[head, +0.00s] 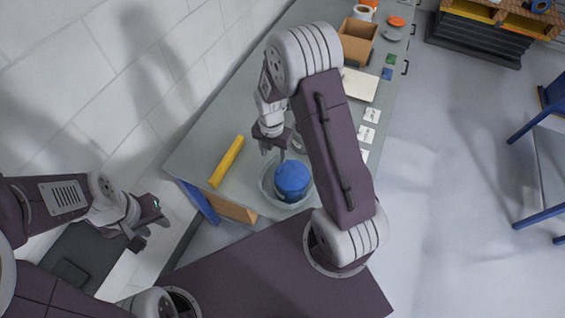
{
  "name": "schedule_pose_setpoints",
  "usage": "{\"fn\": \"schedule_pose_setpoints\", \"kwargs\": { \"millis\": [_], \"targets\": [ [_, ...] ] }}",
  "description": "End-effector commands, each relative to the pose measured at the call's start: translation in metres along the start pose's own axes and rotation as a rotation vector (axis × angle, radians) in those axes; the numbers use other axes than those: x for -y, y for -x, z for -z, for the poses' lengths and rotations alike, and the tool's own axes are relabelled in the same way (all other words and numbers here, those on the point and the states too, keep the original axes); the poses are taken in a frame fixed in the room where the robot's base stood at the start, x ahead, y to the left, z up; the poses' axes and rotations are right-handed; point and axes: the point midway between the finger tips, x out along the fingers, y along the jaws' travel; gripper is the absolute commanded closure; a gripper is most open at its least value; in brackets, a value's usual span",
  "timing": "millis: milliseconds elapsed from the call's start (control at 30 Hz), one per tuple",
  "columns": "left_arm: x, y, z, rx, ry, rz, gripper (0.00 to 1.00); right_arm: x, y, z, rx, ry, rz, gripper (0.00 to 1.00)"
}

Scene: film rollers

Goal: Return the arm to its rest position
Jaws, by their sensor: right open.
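My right gripper (272,153) is open and empty, with its fingers pointing down over the grey table. It is just up and left of a blue roller (292,178), with a visible gap between them. The blue roller stands upright in a clear round dish near the table's near end. My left gripper (150,226) is off the table to the left, near the wall; its fingers look apart with nothing between them.
A yellow bar (227,162) lies left of the dish on the table (215,125). A cardboard box (357,40), a cream board (359,85) and small white cards (371,115) lie farther up. The floor at right is clear up to blue-legged furniture (545,160).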

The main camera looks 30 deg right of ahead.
Motion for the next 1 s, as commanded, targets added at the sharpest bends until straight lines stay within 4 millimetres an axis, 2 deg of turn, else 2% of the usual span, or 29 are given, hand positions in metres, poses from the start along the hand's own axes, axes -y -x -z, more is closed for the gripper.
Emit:
{"fn": "schedule_pose_setpoints", "kwargs": {
  "millis": [267, 333, 433, 500, 567, 733, 1000],
  "targets": [
    [0.0, -0.001, 0.0, 0.0, 0.0, 0.0, 0.64, 0.0, -0.001, 0.0, 0.0, 0.0, 0.0, 0.47],
    [0.0, -0.011, -0.001, 0.0, 0.0, 0.0, 0.64, -0.004, -0.005, -0.002, 0.011, 0.003, -0.013, 0.47],
    [0.001, -0.033, -0.003, 0.0, 0.0, 0.0, 0.64, -0.016, 0.009, -0.007, 0.067, 0.012, -0.076, 0.47],
    [0.001, -0.051, -0.005, 0.0, 0.0, 0.0, 0.64, -0.011, 0.019, 0.002, 0.093, -0.008, -0.113, 0.47],
    [0.001, -0.065, -0.007, 0.0, 0.0, 0.0, 0.64, 0.001, 0.026, 0.016, 0.095, -0.179, -0.145, 0.47],
    [0.002, -0.078, -0.008, 0.0, 0.0, 0.0, 0.64, 0.034, 0.032, 0.049, 0.045, -0.793, -0.186, 0.47],
    [0.002, -0.079, -0.008, 0.0, 0.0, 0.0, 0.64, 0.08, 0.02, 0.09, -0.049, -1.85, -0.121, 0.47]
  ]
}}
